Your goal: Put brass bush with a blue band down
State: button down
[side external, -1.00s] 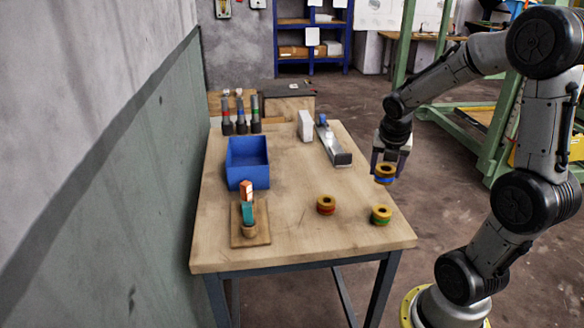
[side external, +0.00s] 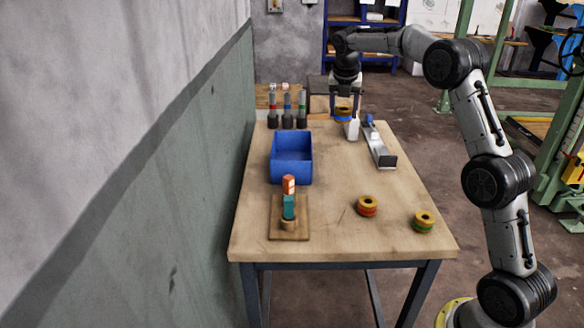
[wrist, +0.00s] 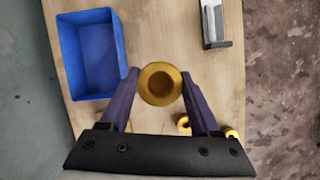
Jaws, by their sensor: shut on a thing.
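The brass bush with a blue band (side external: 343,114) is held in my gripper (side external: 343,108) above the far part of the table, just in front of the dark box. In the wrist view the bush (wrist: 161,84) sits between the two fingers of my gripper (wrist: 160,82), its round bore facing the camera. At the table's back left stand three dark-based posts with a red band (side external: 272,105), a blue band (side external: 287,105) and a green band (side external: 302,105). The bush is to their right and apart from them.
A blue bin (side external: 292,160) stands left of centre. A white block (side external: 352,129) and a metal device (side external: 380,146) lie at the back right. Bushes with a red band (side external: 367,206) and a green band (side external: 423,221) sit near the front. A wooden stand (side external: 289,225) holds stacked coloured blocks.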

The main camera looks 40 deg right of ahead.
aim_at(291, 168)
jog(key=w+a+f+n, duration=0.1)
jog(key=w+a+f, duration=0.55)
jog(key=w, duration=0.35)
jog(key=shift+n+t+y, duration=0.3)
jog(key=shift+n+t, duration=0.1)
jog(key=shift+n, duration=0.1)
jog(key=a+f, duration=0.1)
jog(key=f, duration=0.1)
jog(key=a+f, duration=0.1)
jog(key=f, duration=0.2)
jog(key=a+f, duration=0.1)
jog(key=f, duration=0.1)
jog(key=shift+w+a+f, duration=0.15)
jog(key=shift+w+a, duration=0.2)
jog(key=shift+f, duration=2.8)
jog(key=shift+f, duration=0.15)
jog(key=shift+c, duration=0.6)
grip_release()
jog(key=shift+f, duration=0.15)
